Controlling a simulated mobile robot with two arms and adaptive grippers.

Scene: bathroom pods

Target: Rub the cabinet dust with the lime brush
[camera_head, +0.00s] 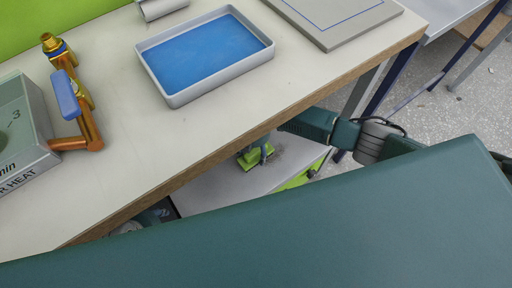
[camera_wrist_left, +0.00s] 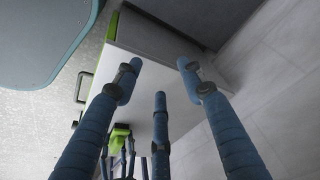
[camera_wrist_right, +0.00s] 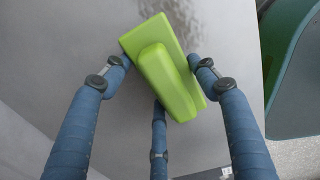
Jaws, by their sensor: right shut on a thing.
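The lime brush (camera_head: 255,158) is on or just above the grey cabinet top (camera_head: 210,192), below the bench edge. My right gripper (camera_head: 262,150) is shut on it. In the right wrist view the lime brush (camera_wrist_right: 168,72) lies between the fingers, its block handle toward me. A brownish dust patch (camera_head: 279,152) shows on the cabinet top just right of the brush. My left gripper (camera_wrist_left: 160,82) is open and empty over the cabinet (camera_wrist_left: 150,48) in the left wrist view; the brush (camera_wrist_left: 120,133) shows beyond it.
The bench (camera_head: 120,130) overhangs the cabinet and carries a grey tray (camera_head: 172,100) with a blue inside, a brass valve with a blue handle (camera_head: 68,93), a grey box (camera_head: 22,135) and a flat panel (camera_head: 345,35). A black cabinet handle (camera_wrist_left: 82,88) sticks out from its front.

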